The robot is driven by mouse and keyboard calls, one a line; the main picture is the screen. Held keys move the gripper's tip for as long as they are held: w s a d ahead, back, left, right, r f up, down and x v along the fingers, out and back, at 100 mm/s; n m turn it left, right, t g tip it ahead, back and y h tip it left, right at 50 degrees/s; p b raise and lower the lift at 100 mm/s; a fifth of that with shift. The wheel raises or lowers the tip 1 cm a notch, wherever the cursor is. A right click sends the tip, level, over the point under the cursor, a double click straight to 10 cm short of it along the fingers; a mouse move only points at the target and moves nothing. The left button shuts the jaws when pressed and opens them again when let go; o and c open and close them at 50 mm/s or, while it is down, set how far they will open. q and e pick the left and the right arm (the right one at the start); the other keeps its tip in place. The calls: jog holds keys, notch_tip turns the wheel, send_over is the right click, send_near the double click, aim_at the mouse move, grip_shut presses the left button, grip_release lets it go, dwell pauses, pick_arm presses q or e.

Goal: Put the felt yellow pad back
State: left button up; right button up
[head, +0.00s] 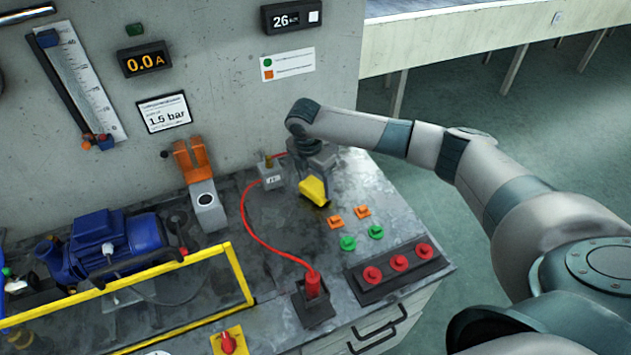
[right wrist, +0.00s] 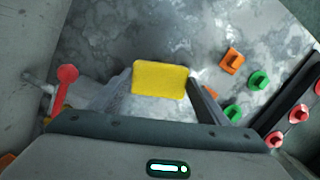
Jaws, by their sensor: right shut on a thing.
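The yellow felt pad (head: 314,191) is in my right gripper (head: 316,184), over the back right part of the metal bench. In the right wrist view the pad (right wrist: 160,79) sits between the two fingers of the gripper (right wrist: 160,88), its flat yellow face toward the camera. The gripper is shut on it. I cannot tell whether the pad touches the bench top. My left gripper is not in view.
Orange and green buttons (head: 348,243) lie right of the pad. A black strip with red buttons (head: 398,264) is at the bench's right edge. A red cable (head: 247,222) runs left of the gripper. A blue pump (head: 100,243) stands behind a yellow frame.

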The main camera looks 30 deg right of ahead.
aim_at(311, 190)
jog(key=shift+f, duration=0.5)
jog(key=o, duration=0.9)
jog(key=shift+r, duration=0.1)
jog(key=r+b, duration=0.1)
jog(key=r, duration=0.3)
jog(key=a+r+b, duration=0.1)
jog(key=r, duration=0.2)
jog(key=r+b, duration=0.1)
jog(key=r, duration=0.3)
jog(key=shift+s+a+r, duration=0.3)
jog(key=shift+a+r, duration=0.05)
